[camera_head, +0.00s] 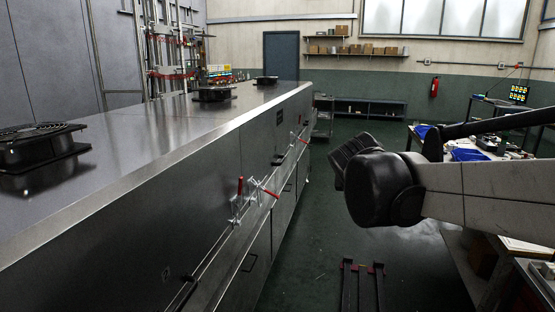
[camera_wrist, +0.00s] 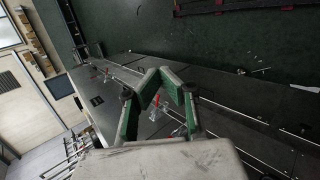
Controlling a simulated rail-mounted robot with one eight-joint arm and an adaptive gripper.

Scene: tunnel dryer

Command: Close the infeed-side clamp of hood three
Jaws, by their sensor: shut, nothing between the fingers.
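Two toggle clamps with red handles sit close together on the side of the long steel dryer (camera_head: 200,165) in the head view. The left clamp (camera_head: 237,205) has its handle upright. The right clamp (camera_head: 262,188) has its handle slanting outward, down to the right. Another red-handled clamp (camera_head: 298,138) is farther along. I cannot read which hood is number three. In the wrist view my gripper (camera_wrist: 161,72) has its green fingers together at the tips, empty. A red handle (camera_wrist: 156,101) and a silver clamp (camera_wrist: 179,131) show beyond and between the fingers, apart from them.
Round fans (camera_head: 38,145) stand on the dryer top. Black pull handles (camera_head: 249,262) stick out along its side. The green aisle floor (camera_head: 325,235) is mostly open, with a dark rail frame (camera_head: 362,285). A workbench (camera_head: 470,150) stands at the right.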

